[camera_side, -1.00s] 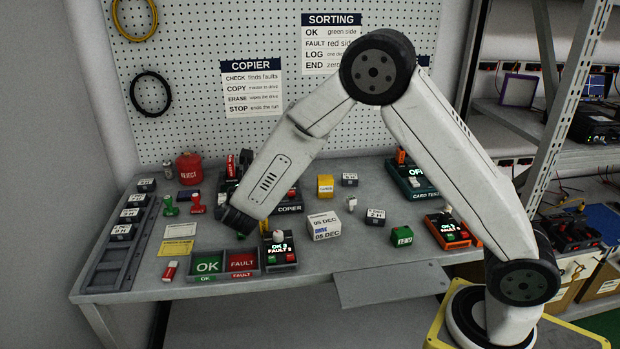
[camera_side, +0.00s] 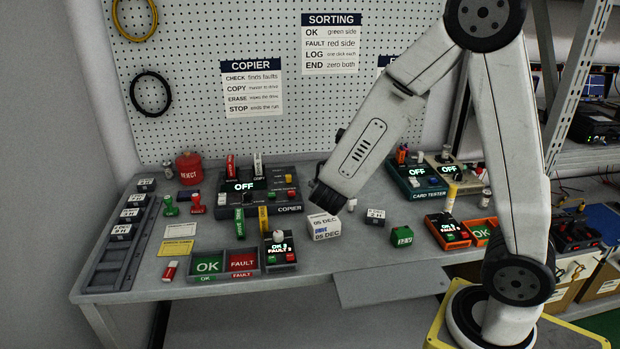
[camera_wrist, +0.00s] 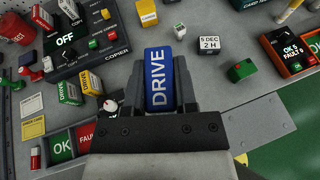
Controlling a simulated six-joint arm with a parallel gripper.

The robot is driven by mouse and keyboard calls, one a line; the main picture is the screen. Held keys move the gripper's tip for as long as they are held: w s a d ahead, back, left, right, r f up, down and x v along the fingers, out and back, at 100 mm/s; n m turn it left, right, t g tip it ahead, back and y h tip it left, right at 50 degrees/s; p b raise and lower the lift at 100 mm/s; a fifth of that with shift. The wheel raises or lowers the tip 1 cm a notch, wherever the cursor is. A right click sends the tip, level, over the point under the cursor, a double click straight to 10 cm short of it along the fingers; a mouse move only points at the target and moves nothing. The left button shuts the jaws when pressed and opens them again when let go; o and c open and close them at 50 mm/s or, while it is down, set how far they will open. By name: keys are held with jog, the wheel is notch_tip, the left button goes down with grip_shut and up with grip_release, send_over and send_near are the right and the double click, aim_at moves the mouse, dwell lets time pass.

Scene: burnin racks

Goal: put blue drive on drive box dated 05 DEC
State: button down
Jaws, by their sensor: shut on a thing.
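The blue drive (camera_wrist: 158,82), marked DRIVE, stands between the two fingers of my gripper (camera_wrist: 160,95) in the wrist view. My gripper is shut on it. In the side view my gripper (camera_side: 326,198) is just above the white drive box (camera_side: 324,232), which reads 05 DEC. I cannot tell whether the drive touches the box. The drive is hidden by my gripper in the side view, and the box is hidden beneath my gripper in the wrist view.
The copier (camera_side: 288,209), reading OFF, stands left of the box, with a green drive (camera_side: 239,222) and a yellow drive (camera_side: 263,217) at its front. A block marked 2 H (camera_side: 375,216) and a green block (camera_side: 401,237) stand to the right. A counter (camera_side: 279,250) sits front left.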

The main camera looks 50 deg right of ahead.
jog(key=s+d+m+g, duration=0.1)
jog(key=s+d, duration=0.1)
jog(key=s, duration=0.3)
jog(key=shift+s+d+r+h, duration=0.2)
jog(key=shift+s+r+h, duration=0.1)
jog(key=shift+s+h, duration=0.1)
jog(key=shift+w, duration=0.15)
send_over(324, 219)
notch_tip(324, 219, down, 9)
jog(key=shift+s+a+f, duration=0.15)
jog(key=shift+s, duration=0.1)
jog(key=shift+w+f, duration=0.1)
jog(key=shift+f, duration=0.05)
jog(key=shift+w+f, duration=0.2)
jog(key=shift+f, duration=1.5)
